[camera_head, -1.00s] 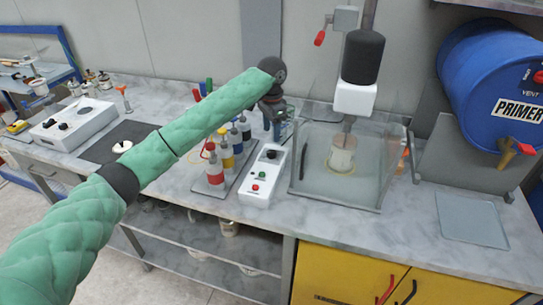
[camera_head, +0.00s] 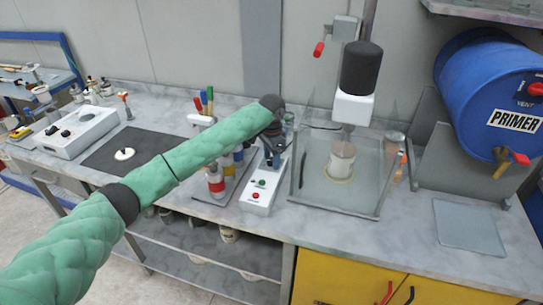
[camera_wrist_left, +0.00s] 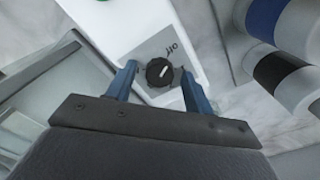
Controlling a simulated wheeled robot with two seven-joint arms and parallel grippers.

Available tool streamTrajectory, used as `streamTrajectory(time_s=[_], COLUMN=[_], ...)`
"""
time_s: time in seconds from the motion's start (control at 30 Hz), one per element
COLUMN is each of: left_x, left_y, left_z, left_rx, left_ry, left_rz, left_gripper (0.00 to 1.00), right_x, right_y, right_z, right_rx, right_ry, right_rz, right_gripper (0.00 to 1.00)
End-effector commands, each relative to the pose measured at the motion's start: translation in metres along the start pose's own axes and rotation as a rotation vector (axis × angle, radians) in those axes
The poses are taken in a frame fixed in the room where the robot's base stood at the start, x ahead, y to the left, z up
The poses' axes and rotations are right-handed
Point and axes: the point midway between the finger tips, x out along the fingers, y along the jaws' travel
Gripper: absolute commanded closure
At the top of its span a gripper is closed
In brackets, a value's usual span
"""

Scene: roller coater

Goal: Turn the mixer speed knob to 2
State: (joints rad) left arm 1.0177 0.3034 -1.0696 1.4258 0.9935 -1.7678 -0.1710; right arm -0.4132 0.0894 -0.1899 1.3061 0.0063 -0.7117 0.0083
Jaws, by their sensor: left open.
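The mixer control box (camera_head: 259,196) is white, with a green and a red button, and stands on the bench left of the mixer (camera_head: 354,100). Its black speed knob (camera_wrist_left: 159,71) shows in the left wrist view on a grey plate, with "Off" printed beside it; other marks are partly hidden. The knob's white pointer is slanted, and I cannot tell which mark it reads. My left gripper (camera_wrist_left: 157,84) is open, its two blue fingers on either side of the knob, not visibly touching it. In the head view the left gripper (camera_head: 272,158) is above the box's far end and hides the knob.
Paint bottles (camera_head: 216,182) stand just left of the box. A blue primer drum (camera_head: 490,90) is at the far right.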

Motion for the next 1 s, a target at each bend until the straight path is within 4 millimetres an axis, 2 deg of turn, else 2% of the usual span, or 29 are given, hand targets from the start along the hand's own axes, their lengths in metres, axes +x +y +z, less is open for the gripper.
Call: streamTrajectory(time_s=[0.2, 0.43, 0.77, 1.0], left_x=[0.0006, 0.0004, -0.0003, -0.0011], left_y=[0.0000, 0.0000, -0.0001, -0.0002], left_z=[0.0001, 0.0000, 0.0000, -0.0003], left_rx=[0.000, 0.000, 0.038, 0.175], left_ry=[0.000, 0.000, 0.000, 0.000], left_rz=[0.000, 0.000, 0.000, 0.000], left_gripper=[0.48, 0.93, 0.93, 0.93], right_x=[0.0004, 0.0001, -0.0004, 0.0059], right_y=[0.0002, 0.0009, 0.0018, 0.0034], right_z=[0.0001, -0.0004, 0.0008, 0.0091], right_rx=[0.000, 0.000, -0.001, -0.003], right_ry=[0.000, 0.001, 0.002, 0.001], right_rz=[0.000, 0.001, 0.002, 0.004], right_gripper=[0.64, 0.64, 0.64, 0.64])
